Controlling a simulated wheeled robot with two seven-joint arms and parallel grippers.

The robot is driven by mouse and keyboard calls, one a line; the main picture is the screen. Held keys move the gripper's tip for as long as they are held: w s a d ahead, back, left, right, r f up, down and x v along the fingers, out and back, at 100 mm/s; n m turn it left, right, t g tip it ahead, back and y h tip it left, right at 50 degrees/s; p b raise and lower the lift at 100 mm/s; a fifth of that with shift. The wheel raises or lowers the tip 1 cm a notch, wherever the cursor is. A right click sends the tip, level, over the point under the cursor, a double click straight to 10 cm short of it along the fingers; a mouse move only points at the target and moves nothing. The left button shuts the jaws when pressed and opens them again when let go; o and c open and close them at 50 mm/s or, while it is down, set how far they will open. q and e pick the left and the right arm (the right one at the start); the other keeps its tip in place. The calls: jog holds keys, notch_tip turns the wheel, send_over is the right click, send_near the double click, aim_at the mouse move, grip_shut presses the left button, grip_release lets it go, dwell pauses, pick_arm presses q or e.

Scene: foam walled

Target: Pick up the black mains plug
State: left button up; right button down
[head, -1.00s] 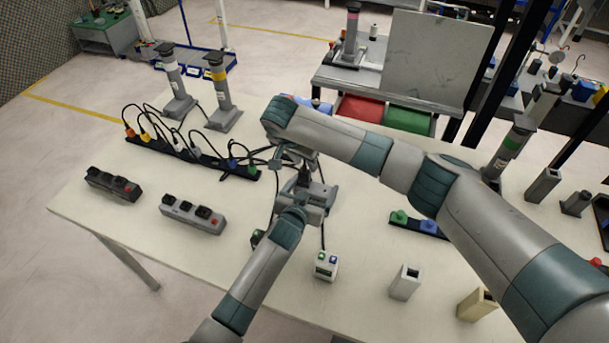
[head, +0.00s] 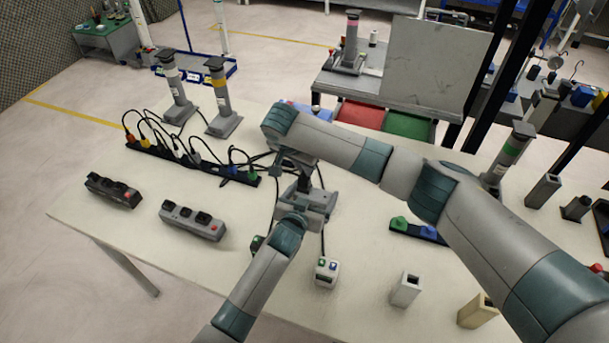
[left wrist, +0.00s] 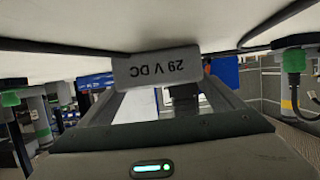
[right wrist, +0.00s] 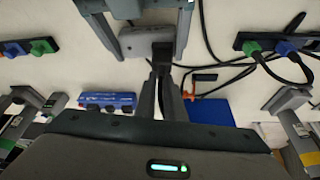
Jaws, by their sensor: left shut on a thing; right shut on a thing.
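My left gripper (head: 303,205) is shut on a grey block marked "29 V DC" (left wrist: 155,69). The label reads upside down in the left wrist view. My right gripper (right wrist: 165,75) is shut close above it. A black piece (head: 304,184), which looks like the black mains plug, sits between the two grippers, with a dark cord at the right fingers. The grey block also shows in the right wrist view (right wrist: 150,44), between the left fingers. The fingers hide most of the plug, and I cannot tell whether it touches the block.
A long black strip (head: 150,149) with several coloured plugs and cords lies behind to the left. A white switch box (head: 326,271) and a grey holder (head: 405,289) stand in front.

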jog(key=shift+r, duration=0.15)
notch_tip(320, 180, up, 10)
jog(key=shift+f, duration=0.1)
dwell(0.4)
pick_arm(q)
jog(key=o, duration=1.1)
jog(key=shift+s, duration=0.1)
jog(key=v, duration=1.2)
